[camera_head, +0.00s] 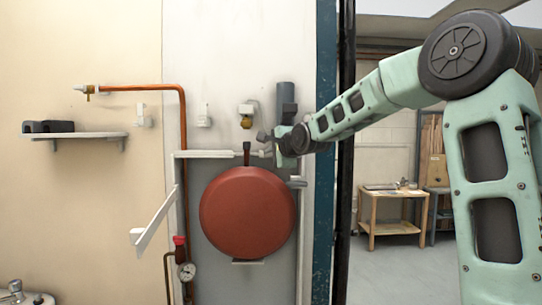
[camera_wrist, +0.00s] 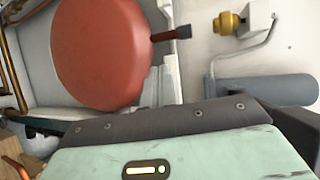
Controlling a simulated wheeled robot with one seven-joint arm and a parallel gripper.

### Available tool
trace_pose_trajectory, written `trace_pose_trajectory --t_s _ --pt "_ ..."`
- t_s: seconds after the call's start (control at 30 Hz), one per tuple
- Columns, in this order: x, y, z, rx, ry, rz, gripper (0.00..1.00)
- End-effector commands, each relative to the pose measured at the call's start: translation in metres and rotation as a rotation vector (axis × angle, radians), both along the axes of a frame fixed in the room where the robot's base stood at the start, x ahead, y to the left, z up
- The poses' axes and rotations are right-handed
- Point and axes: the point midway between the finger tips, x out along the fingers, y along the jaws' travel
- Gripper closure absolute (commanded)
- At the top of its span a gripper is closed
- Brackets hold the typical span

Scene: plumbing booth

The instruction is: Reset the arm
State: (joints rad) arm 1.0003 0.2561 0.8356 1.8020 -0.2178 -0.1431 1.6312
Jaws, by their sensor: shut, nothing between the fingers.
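My arm reaches in from the right in the camera_head view, bent at a large dark joint. My gripper (camera_head: 266,138) is at its left end, in front of the booth wall. It is shut and empty, just above and right of the red round vessel (camera_head: 247,212). In the wrist view my own green and dark housing fills the bottom, and the fingertips cannot be made out. The red vessel also shows there (camera_wrist: 100,50), with its dark stem pointing right.
A brass valve (camera_head: 246,121) and a grey cylinder (camera_head: 286,97) are close to my gripper. A copper pipe (camera_head: 183,140), a gauge (camera_head: 187,271) and a tilted white panel (camera_head: 155,220) are left of the vessel. A shelf (camera_head: 85,135) is further left; a wooden table (camera_head: 393,196) stands behind.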

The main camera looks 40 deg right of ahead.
Motion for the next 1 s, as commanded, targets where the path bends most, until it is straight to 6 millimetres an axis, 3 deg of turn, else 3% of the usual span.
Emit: trace_pose_trajectory --t_s 0.4,0.47,0.57,0.77,0.87,1.0 --pt "-0.006 0.001 0.002 -0.001 0.001 0.0 1.0" --pt "-0.006 0.012 -0.005 -0.017 0.019 0.019 1.0" --pt "-0.009 0.046 -0.028 -0.079 0.085 0.085 1.0" --pt "-0.044 0.157 -0.107 -0.33 0.303 0.346 1.0" --pt "-0.078 0.209 -0.147 -0.476 0.405 0.507 1.0" --pt "-0.14 0.27 -0.2 -0.692 0.531 0.765 1.0"
